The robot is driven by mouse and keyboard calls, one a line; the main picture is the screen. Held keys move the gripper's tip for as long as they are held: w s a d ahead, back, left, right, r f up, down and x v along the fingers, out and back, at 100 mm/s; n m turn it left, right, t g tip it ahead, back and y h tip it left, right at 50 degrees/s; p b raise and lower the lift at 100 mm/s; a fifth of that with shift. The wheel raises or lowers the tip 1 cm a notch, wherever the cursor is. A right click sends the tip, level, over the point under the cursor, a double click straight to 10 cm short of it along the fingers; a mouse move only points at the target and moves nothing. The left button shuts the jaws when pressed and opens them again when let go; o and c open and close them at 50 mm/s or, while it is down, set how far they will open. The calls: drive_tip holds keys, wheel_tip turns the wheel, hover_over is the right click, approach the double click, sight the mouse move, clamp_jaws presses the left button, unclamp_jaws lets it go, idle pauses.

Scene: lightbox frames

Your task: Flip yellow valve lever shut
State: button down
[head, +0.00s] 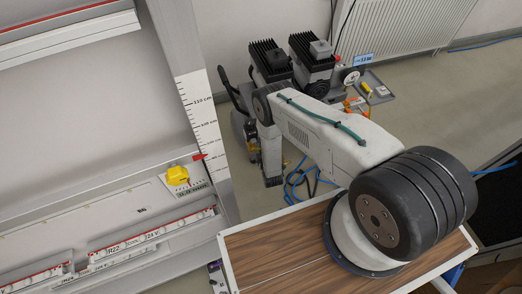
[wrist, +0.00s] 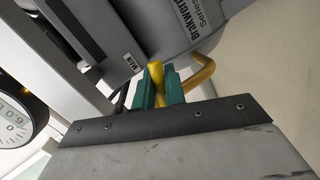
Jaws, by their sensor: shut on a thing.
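In the wrist view, my gripper (wrist: 160,87) shows two teal fingers shut on a yellow lever (wrist: 155,73). The lever's upper end stands out between the fingers, and its lower part is hidden by them and my gripper's body. A bent yellow piece (wrist: 202,72) shows just right of the fingers; whether it joins the held lever is hidden. In the head view, my arm reaches toward the compressor (head: 270,62) at the back; the lever and my fingertips cannot be made out there.
A grey housing lettered "Brakwerd" (wrist: 180,30) is close beyond the fingers. A round gauge (wrist: 15,120) is at the left. In the head view, a yellow knob (head: 178,175) sits on the left panel, and blue hoses (head: 297,180) lie on the floor near my arm.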

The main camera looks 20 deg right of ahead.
drive_tip(key=shift+d+r+n+h, duration=0.15)
drive_tip(key=shift+r+n+h, duration=0.55)
drive_tip(key=shift+n, duration=0.6)
drive_tip(key=c, duration=1.5)
unclamp_jaws()
drive_tip(key=shift+s, duration=0.1)
drive_tip(key=v, duration=0.7)
drive_tip(key=shift+s, duration=0.35)
